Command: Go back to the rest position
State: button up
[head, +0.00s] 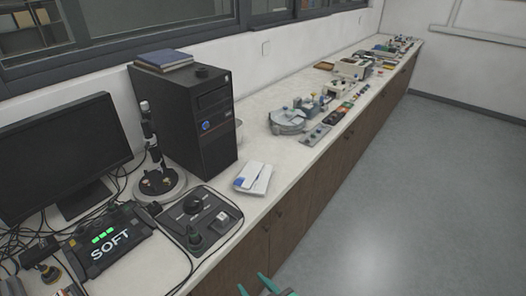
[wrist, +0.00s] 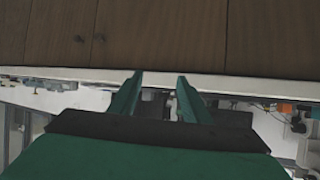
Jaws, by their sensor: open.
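My gripper (head: 262,284) shows at the bottom edge of the head view, with only its green fingertips in sight. It is beside the bench front, over the floor side. In the wrist view my gripper (wrist: 160,82) has two green fingers spread apart with nothing between them. Past the fingers are the brown cabinet fronts (wrist: 165,35) and the pale bench edge (wrist: 240,88). The rest of the arm is hidden in the head view.
The long white bench (head: 285,178) carries a monitor (head: 62,150), a black computer tower (head: 190,120), a black box reading SOFT (head: 110,240), a control panel (head: 197,218) and a white-blue packet (head: 253,178). The grey floor (head: 420,200) at the right is clear.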

jog(key=s+d+f+m+t+h, duration=0.2)
jog(key=s+d+f+m+h, duration=0.35)
jog(key=s, duration=0.55)
jog(key=s+a+r+t, duration=0.1)
jog(key=s+r, duration=0.2)
jog(key=s, duration=0.4)
jog(key=s+a+r+t+h, duration=0.1)
jog(key=s+r, duration=0.3)
jog(key=s, duration=0.4)
jog(key=shift+s+a+m+t, duration=0.15)
jog(key=shift+a+m+t, duration=0.2)
jog(key=shift+a+t, duration=0.1)
